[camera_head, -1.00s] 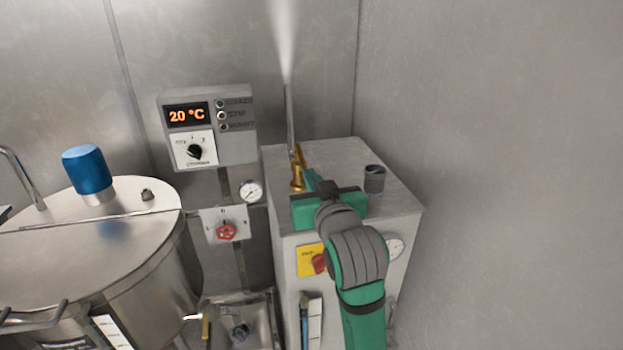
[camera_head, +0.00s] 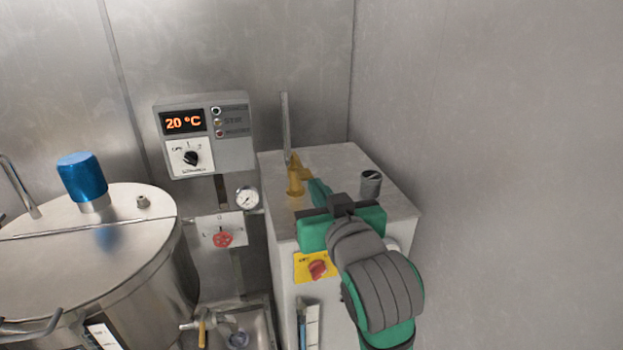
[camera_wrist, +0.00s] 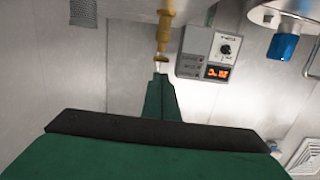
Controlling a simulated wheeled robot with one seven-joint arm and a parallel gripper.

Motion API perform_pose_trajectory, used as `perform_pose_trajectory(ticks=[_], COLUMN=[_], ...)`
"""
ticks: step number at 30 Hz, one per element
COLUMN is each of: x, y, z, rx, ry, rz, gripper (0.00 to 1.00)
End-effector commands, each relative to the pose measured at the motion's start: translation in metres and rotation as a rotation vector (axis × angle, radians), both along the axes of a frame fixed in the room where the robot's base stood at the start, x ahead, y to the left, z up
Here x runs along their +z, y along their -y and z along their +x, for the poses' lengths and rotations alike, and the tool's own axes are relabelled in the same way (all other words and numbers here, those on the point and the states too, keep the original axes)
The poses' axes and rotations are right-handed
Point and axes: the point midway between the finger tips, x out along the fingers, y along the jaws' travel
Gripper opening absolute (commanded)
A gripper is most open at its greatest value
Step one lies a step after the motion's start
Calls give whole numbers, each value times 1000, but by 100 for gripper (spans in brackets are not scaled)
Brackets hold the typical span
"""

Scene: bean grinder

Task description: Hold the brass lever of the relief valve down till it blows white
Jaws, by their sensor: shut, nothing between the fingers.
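The brass relief valve (camera_head: 295,181) stands on top of the grey steel cabinet (camera_head: 400,205), with a thin upright pipe (camera_head: 285,125) beside it. Its brass lever points toward my gripper. No white plume shows above the pipe. My gripper (camera_head: 318,188) is shut and empty, its green fingertips close to the lever; I cannot tell whether they touch it. In the wrist view the brass valve (camera_wrist: 164,30) is just beyond the shut fingertips (camera_wrist: 160,80).
A control box (camera_head: 205,135) reading 20 °C hangs on the wall at left. A steel kettle (camera_head: 85,260) with a blue motor (camera_head: 82,177) stands at far left. A dark stub (camera_head: 371,183) rises from the cabinet top. A red-knobbed yellow switch (camera_head: 316,267) is on the cabinet front.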

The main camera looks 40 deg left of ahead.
Motion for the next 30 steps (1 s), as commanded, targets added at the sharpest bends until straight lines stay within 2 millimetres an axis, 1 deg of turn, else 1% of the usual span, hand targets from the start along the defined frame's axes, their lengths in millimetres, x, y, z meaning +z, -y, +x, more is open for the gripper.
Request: perform_pose_trajectory(ticks=[1,3,9,26,30], x=[0,-1,-2,-2,-7], y=[7,14,25,26,28], z=[-5,-12,-22,-23,-20], rx=[-2,-2,0,0,-6], ry=[1,2,1,0,-9], rz=[1,1,-1,0,13], gripper=[0,0,0,0,0])
